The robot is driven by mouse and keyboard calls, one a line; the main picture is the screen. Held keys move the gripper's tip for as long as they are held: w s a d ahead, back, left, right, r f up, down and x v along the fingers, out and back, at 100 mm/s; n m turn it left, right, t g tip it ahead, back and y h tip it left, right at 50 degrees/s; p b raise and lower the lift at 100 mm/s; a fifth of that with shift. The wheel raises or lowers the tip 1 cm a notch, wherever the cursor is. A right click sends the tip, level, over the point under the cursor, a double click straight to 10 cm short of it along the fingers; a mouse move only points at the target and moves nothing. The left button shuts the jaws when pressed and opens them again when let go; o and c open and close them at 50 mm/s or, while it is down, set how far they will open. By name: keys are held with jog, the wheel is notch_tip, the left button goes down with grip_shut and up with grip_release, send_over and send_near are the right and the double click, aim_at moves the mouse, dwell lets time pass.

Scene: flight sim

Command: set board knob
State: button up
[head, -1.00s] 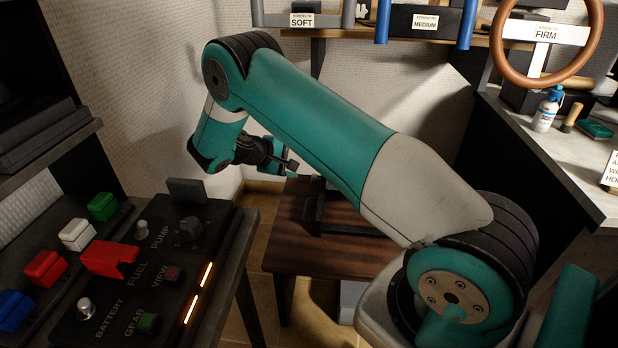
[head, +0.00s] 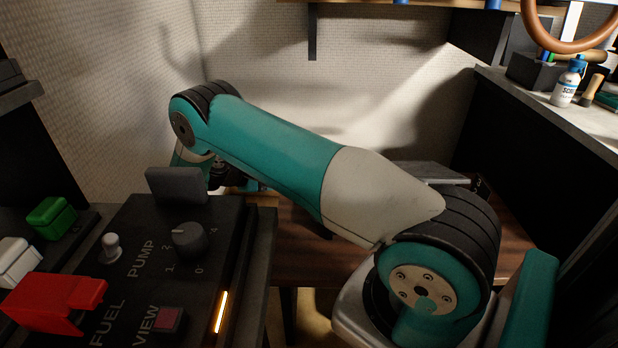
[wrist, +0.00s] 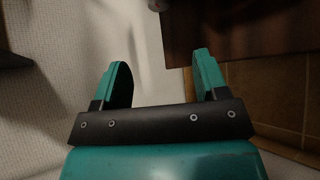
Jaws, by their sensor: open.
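The board (head: 150,245) is a dark panel at the lower left of the head view. Its knob (head: 189,240) is a dark round dial with marks such as 0, 1, 2 and 4 around it, beside the PUMP label. The knob's pointer looks turned toward the upper left, near the 2. My gripper (wrist: 163,80) is open and empty in the wrist view, over wall and floor, with the knob out of that view. In the head view my arm hides most of the gripper, which is behind the board.
The board also carries a pale toggle (head: 111,247), a red guard (head: 55,303) and a VIEW button (head: 168,320). An upright dark plate (head: 176,186) stands at its far edge. A wooden bench (head: 300,262) is beyond. A counter at right holds a bottle (head: 567,82).

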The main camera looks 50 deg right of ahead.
jog(key=b+x, duration=0.2)
jog(key=x, duration=1.4)
jog(key=shift+b, duration=0.4)
